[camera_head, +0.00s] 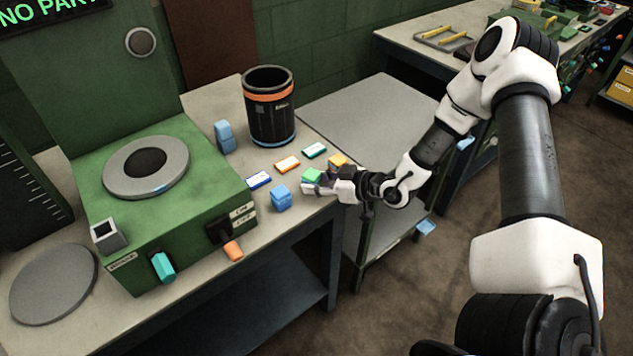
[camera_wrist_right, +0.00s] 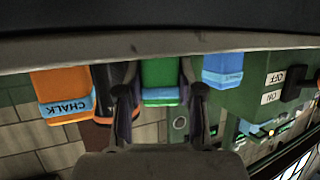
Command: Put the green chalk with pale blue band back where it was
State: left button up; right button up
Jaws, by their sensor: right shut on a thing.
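The green chalk with pale blue band (camera_wrist_right: 160,78) is between the two fingers of my right gripper (camera_wrist_right: 161,96) in the wrist view. Its pale blue band faces the gripper. In the head view the green chalk (camera_head: 312,175) shows at the tip of my right gripper (camera_head: 320,186), near the bench's right edge. The gripper is shut on it. I cannot tell whether the chalk touches the bench. My left gripper is not in view.
Small flat boxes (camera_head: 287,164) lie between. A dark bin (camera_head: 270,120) stands behind; a green machine (camera_head: 190,225) fills the left.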

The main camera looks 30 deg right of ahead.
jog(key=shift+f, duration=0.2)
jog(key=o, duration=1)
jog(key=shift+w, duration=0.1)
jog(key=shift+r, duration=0.1)
